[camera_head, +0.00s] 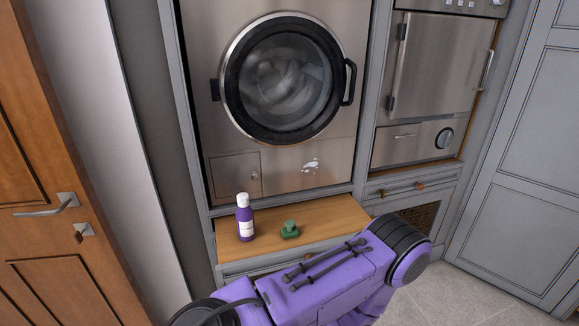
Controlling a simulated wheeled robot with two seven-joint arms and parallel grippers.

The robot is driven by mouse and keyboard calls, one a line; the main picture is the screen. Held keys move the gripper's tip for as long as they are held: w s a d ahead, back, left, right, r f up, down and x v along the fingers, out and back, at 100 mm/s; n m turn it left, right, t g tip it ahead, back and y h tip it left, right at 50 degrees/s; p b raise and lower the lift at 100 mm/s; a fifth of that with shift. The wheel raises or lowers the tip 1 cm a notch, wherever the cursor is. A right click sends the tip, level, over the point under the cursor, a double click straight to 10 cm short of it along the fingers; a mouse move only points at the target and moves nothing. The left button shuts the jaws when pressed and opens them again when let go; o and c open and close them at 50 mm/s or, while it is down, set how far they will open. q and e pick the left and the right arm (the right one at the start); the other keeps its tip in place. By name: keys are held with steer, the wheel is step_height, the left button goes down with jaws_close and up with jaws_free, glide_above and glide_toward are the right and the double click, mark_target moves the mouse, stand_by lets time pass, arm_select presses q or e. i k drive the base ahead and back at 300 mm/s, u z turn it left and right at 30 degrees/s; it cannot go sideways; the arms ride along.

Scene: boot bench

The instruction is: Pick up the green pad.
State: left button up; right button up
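The green pad (290,231) is a small dark green block with a raised knob on top. It sits on the wooden bench top (323,215) below the washing machine, just right of a purple bottle. My purple body and arm parts fill the bottom of the head view, in front of the bench. Neither of my grippers shows in the view, so their state is hidden. Nothing is seen touching the pad.
The purple bottle (244,217) with a white cap stands upright close left of the pad. A wooden door (50,180) is at left. Grey cabinets (528,165) stand at right.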

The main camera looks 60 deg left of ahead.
mark_target(291, 230)
steer(key=u, duration=0.65)
steer(key=i, duration=0.75)
steer(key=u, duration=0.85)
